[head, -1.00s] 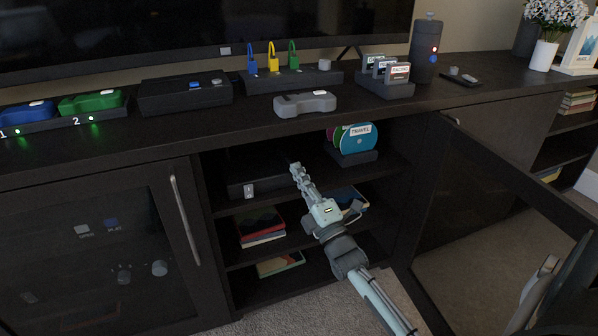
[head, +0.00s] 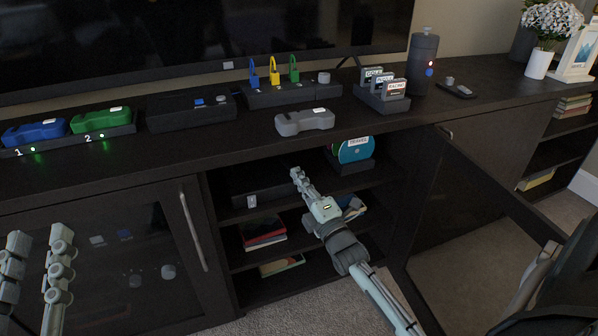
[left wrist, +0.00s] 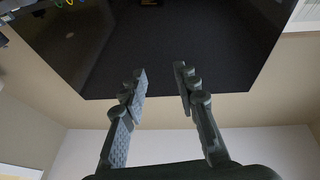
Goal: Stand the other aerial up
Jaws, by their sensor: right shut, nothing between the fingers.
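I cannot make out an aerial clearly in either view. A dark box (head: 255,184) sits on the upper shelf of the open cabinet, with a small light tag (head: 251,201) near its front; its details are lost in shadow. My right gripper (head: 297,175) is shut and empty at the cabinet opening, just right of that box in the picture; I cannot tell whether it touches anything. My left gripper (head: 34,248) is in the lower left, before the closed glass door, its fingers apart and empty. Its open fingers also show in the left wrist view (left wrist: 160,84).
The cabinet's open door (head: 480,185) stands out at the right. Discs on a stand (head: 354,150) and books (head: 264,232) occupy the shelves. On top are a grey controller (head: 304,122), a black console (head: 190,109), a box with coloured loops (head: 292,91) and cartridges (head: 383,98).

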